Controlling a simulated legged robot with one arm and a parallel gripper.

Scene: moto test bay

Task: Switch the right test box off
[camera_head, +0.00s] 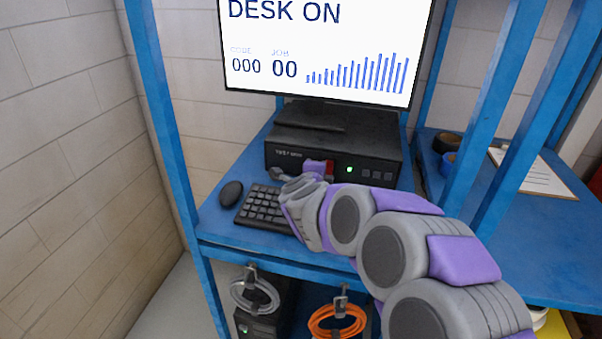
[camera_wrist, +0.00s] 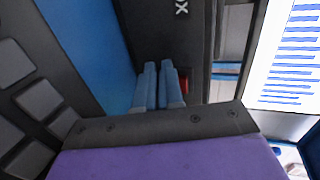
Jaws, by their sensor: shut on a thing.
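A black test box (camera_head: 290,157) stands on the blue desk under the monitor, with a green light (camera_head: 349,169) lit on its front. Its dark front also fills the top middle of the wrist view (camera_wrist: 150,30), with part of its lettering. A red switch (camera_wrist: 184,86) on this front shows just beside my gripper fingers. My gripper (camera_wrist: 160,66) is at the box front, its two blue-grey fingers close together and shut at the switch. What lies between the fingertips is hidden. In the head view, my arm covers part of the box front.
A monitor (camera_head: 320,50) reading "DESK ON" stands behind the box. A keyboard (camera_head: 262,207) and mouse (camera_head: 231,194) lie left of my wrist. Blue posts (camera_head: 165,110) frame the desk. Grey (camera_head: 254,295) and orange (camera_head: 336,322) cables hang below. A clipboard (camera_head: 535,175) lies at right.

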